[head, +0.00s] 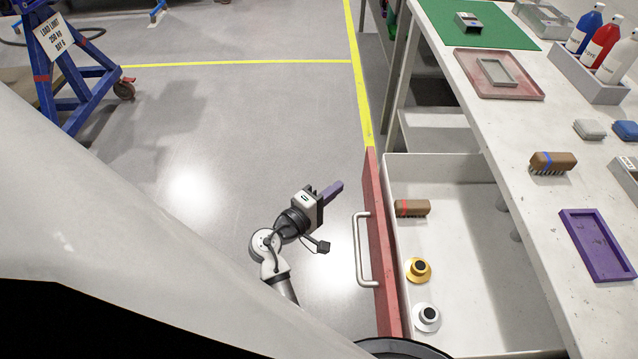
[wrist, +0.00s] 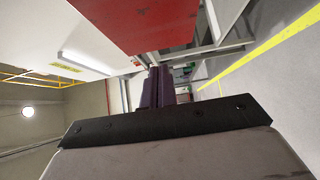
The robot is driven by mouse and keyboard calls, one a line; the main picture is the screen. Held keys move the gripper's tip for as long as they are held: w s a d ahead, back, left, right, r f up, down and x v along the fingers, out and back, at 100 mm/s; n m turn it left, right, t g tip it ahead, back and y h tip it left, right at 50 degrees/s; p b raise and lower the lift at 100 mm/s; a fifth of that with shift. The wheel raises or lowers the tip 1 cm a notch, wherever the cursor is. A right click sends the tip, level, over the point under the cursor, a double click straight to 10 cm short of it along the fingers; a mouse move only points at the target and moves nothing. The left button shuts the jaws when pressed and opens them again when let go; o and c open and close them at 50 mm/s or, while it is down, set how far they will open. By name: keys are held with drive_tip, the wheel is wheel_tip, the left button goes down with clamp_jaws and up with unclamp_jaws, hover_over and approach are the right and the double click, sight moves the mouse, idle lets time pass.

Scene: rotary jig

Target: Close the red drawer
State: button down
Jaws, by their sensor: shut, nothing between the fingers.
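The red drawer (head: 380,250) stands pulled out from under the white workbench, its red front facing left with a grey bar handle (head: 363,250). Inside the drawer lie a brown brush with a red band (head: 412,208), a gold cup-like piece (head: 419,269) and a white one (head: 426,317). My gripper (head: 334,190) is left of the red front, apart from it, with its purple fingers shut and empty. In the wrist view the shut fingers (wrist: 158,85) point towards a red panel (wrist: 160,20), seemingly the drawer front.
The workbench (head: 445,75) carries a pinkish tray (head: 465,80), a purple tray (head: 600,262), a brush with a blue band (head: 553,162) and bottles (head: 606,50). A blue wheeled frame (head: 75,75) stands at upper left. The grey floor between is clear.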

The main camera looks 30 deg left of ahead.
sight(366, 179)
drive_tip(key=shift+w+d+p, duration=0.55)
drive_tip(key=shift+w+d, duration=1.25)
drive_tip(key=shift+w, duration=0.05)
